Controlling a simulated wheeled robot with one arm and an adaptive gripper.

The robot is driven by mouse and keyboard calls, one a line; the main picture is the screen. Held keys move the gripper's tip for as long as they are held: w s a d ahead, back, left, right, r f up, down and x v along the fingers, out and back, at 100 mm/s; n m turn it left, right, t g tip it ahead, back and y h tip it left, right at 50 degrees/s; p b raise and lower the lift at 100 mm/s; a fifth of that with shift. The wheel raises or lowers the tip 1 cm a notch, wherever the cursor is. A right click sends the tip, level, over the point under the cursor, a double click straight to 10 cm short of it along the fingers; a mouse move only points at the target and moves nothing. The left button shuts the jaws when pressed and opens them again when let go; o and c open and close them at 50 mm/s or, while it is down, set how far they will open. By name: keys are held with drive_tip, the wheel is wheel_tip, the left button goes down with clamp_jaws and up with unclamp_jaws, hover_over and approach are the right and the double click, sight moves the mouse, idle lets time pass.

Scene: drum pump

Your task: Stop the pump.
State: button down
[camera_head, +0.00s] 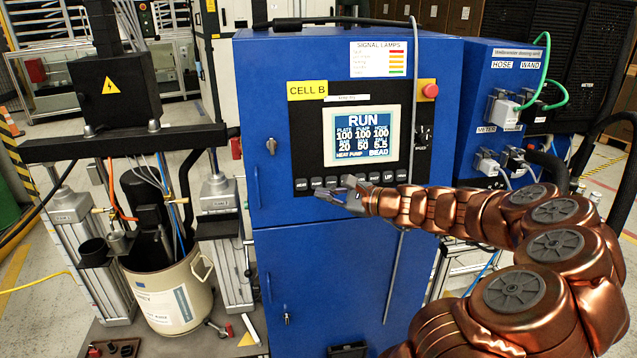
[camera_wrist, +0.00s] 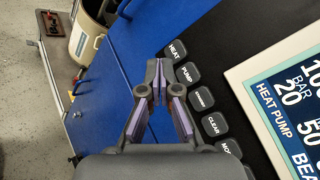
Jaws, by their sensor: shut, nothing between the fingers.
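The blue control cabinet (camera_head: 265,120) carries a lit screen (camera_head: 362,134) reading RUN, with PLATE, BAR, HEAT PUMP and BEAD text. A row of dark buttons lies below the screen. In the wrist view, the PUMP button (camera_wrist: 187,72) sits between the HEAT button (camera_wrist: 176,50) and another button, with the CLEAR button (camera_wrist: 214,123) further along. My gripper (camera_wrist: 158,65) is shut and empty, its tips beside the PUMP and HEAT buttons. I cannot tell whether it touches. In the head view my gripper (camera_head: 335,192) is in front of the row's left part and hides some buttons.
A red push button (camera_head: 430,90) on yellow is at the cabinet's upper right. The drum (camera_head: 172,293) stands in the pump frame at left. A blue box (camera_head: 495,110) with hose and wand sockets stands at right. A grey rod or cable runs down the cabinet front.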

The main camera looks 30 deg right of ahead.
drive_tip(key=shift+w+d+f+p, duration=0.1)
drive_tip(key=shift+w+d, duration=0.15)
drive_tip(key=shift+w, duration=0.4)
drive_tip(key=shift+w+d+f+p, duration=0.15)
drive_tip(key=shift+w+d, duration=0.15)
drive_tip(key=shift+w, duration=0.3)
drive_tip(key=shift+w+d+f+p, duration=0.1)
drive_tip(key=shift+w+d, duration=0.15)
drive_tip(key=shift+w, duration=0.4)
drive_tip(key=shift+w, duration=0.2)
drive_tip(key=shift+w+d+f, duration=0.1)
drive_tip(key=shift+w+d, duration=0.05)
drive_tip(key=shift+w, duration=0.1)
drive_tip(key=shift+w+d+f, duration=0.1)
drive_tip(key=shift+w+d, duration=0.1)
drive_tip(key=shift+w, duration=0.2)
idle(0.9)
drive_tip(key=shift+s, duration=0.1)
drive_tip(key=shift+s+a+r, duration=0.2)
drive_tip(key=shift+s+a, duration=0.1)
drive_tip(key=shift+s, duration=0.35)
drive_tip(key=shift+s+a+r+b, duration=0.15)
drive_tip(key=shift+s+a, duration=0.2)
drive_tip(key=shift+s, duration=0.4)
drive_tip(key=shift+s+a+r+b, duration=0.1)
drive_tip(key=shift+s+a+b, duration=0.2)
drive_tip(key=shift+s, duration=0.5)
drive_tip(key=shift+s+a+r+b, duration=0.15)
drive_tip(key=shift+s+a, duration=0.25)
drive_tip(key=shift+s, duration=0.35)
